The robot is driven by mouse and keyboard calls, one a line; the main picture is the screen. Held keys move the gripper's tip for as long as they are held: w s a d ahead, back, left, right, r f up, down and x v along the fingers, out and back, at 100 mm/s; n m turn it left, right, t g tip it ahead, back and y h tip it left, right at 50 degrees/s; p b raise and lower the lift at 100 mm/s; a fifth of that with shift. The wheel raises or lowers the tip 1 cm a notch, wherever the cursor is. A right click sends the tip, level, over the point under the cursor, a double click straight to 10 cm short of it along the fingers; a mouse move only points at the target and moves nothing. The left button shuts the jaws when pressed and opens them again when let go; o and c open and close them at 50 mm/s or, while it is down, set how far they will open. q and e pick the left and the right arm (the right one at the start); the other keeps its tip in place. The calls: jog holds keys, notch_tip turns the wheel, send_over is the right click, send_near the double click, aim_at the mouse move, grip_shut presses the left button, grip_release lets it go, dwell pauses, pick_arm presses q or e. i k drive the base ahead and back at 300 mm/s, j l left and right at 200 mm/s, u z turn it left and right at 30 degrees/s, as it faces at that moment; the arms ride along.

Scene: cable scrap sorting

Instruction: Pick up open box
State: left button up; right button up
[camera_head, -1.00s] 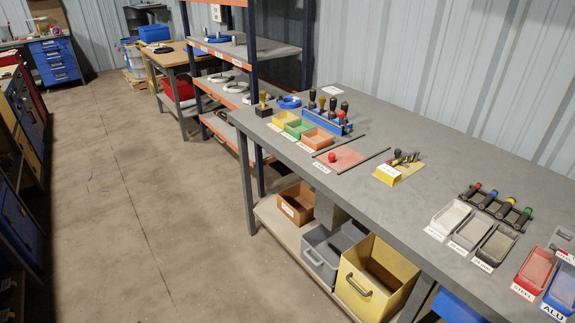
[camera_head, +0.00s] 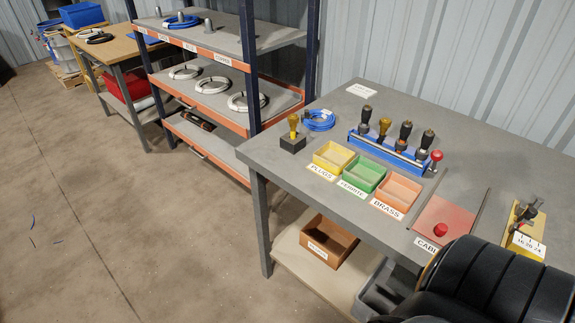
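Several open containers are in view, and I cannot tell which one is the task's open box. A brown open box (camera_head: 342,254) sits on the lower shelf under the workbench. A grey open box (camera_head: 371,296) stands to its right, mostly hidden by my black ribbed arm part at the lower right. On the bench top stand three small open trays: yellow (camera_head: 321,162), green (camera_head: 352,183) and orange (camera_head: 385,198). Neither gripper is in view.
The grey workbench (camera_head: 285,190) has a front left corner and leg facing the open floor. A shelf rack (camera_head: 214,120) with cable coils stands behind it. A blue tool rack (camera_head: 390,155) and a red plate (camera_head: 449,224) lie on the bench.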

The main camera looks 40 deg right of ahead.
aim_at(328, 242)
jog(key=i+z, duration=0.2)
jog(key=i, duration=0.4)
jog(key=i+j+z, duration=0.2)
jog(key=i, duration=0.4)
